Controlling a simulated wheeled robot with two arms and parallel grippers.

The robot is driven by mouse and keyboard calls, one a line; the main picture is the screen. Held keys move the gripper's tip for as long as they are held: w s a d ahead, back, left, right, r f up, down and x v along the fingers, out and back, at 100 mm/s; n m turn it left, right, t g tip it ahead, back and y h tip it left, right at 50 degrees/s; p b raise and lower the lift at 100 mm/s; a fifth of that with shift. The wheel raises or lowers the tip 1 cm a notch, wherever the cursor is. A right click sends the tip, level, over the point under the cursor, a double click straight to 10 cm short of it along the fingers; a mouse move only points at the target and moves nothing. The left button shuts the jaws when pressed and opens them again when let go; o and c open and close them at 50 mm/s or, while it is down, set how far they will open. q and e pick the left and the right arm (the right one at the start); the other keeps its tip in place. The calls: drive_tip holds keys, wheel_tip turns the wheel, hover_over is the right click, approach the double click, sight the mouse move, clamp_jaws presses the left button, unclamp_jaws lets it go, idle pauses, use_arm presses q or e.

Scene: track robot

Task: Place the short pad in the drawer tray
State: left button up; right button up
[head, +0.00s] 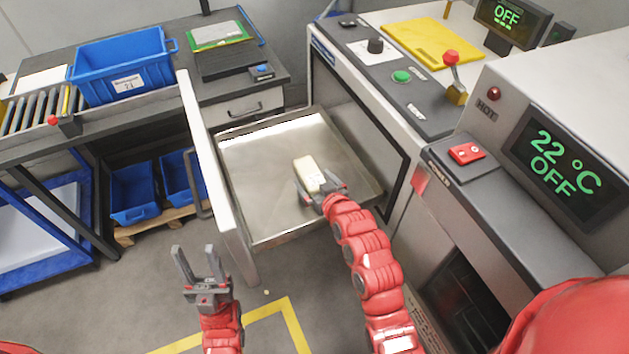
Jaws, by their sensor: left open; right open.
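The short pad (308,173) is a small cream-coloured block in the open drawer tray (255,190), right of its middle. My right gripper (320,191) is open at the pad, its fingers beside the near part of the pad. I cannot tell whether the pad rests fully on the tray floor or touches the fingers. The drawer tray is a wide grey metal pan, pulled out, with a white front panel on its left. My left gripper (196,264) is open and empty, over the floor left of the drawer front.
A blue bin (122,68) stands on the bench at the upper left, with blue crates (133,192) below. A grey control console (400,80) borders the drawer on the right. A heater unit with a display (560,165) stands further right. Floor at lower left is free.

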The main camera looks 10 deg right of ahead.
drive_tip(key=b+v, duration=0.2)
drive_tip(key=v, duration=0.7)
drive_tip(key=s+p, duration=0.1)
drive_tip(key=r+p, duration=0.1)
drive_tip(key=p, duration=0.1)
drive_tip(key=shift+s+d+r, duration=0.3)
drive_tip(key=shift+s+d, duration=0.05)
drive_tip(key=shift+s, duration=0.05)
drive_tip(key=shift+s+p, duration=0.35)
drive_tip(key=shift+s, duration=0.1)
drive_tip(key=shift+f, duration=0.1)
